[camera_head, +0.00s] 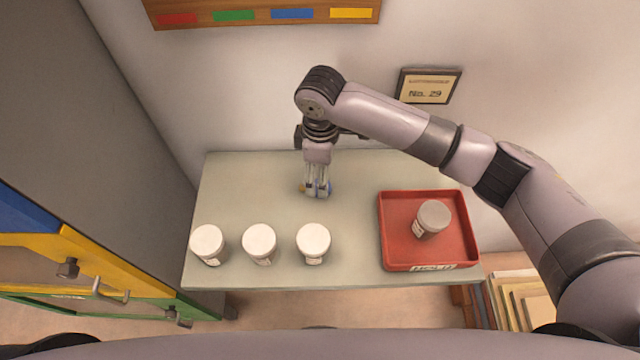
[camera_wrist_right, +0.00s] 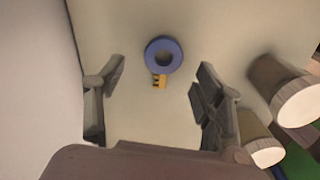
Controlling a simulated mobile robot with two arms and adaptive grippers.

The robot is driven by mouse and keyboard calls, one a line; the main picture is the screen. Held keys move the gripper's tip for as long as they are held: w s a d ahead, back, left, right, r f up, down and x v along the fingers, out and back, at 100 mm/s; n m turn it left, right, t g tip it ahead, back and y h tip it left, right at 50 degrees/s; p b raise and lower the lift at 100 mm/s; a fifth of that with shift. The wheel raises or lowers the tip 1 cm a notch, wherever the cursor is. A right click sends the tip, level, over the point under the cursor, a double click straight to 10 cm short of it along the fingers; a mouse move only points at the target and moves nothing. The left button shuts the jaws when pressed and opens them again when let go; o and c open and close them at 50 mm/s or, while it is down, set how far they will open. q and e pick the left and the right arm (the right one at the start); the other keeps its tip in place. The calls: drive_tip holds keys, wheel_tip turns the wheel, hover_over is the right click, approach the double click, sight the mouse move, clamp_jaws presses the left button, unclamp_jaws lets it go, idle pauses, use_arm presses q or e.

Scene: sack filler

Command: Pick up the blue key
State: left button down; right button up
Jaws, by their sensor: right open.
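The blue key lies flat on the pale tabletop (camera_head: 345,180). In the right wrist view it shows as a blue ring head (camera_wrist_right: 150,54) with a short yellow bit, between and beyond the two open fingers. My right gripper (camera_head: 317,192) points down at the table, near its back middle, and it also shows in the right wrist view (camera_wrist_right: 158,82). Its fingers are apart, with nothing held between them. In the head view the fingers mostly hide the key; only small bits of blue and yellow show beside them. My left gripper is not in view.
Three white-lidded jars (camera_head: 259,241) stand in a row along the table's front left. A red tray (camera_head: 394,262) at the right holds one grey-lidded jar (camera_head: 433,217). A wooden rack with coloured labels (camera_head: 263,15) and a sign (camera_head: 428,86) are on the wall.

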drive_tip(key=shift+s+f+p, duration=0.2)
drive_tip(key=shift+f+p, duration=0.25)
drive_tip(key=shift+f, duration=1.5)
drive_tip(key=shift+c, duration=0.5)
drive_tip(key=c, duration=1.1)
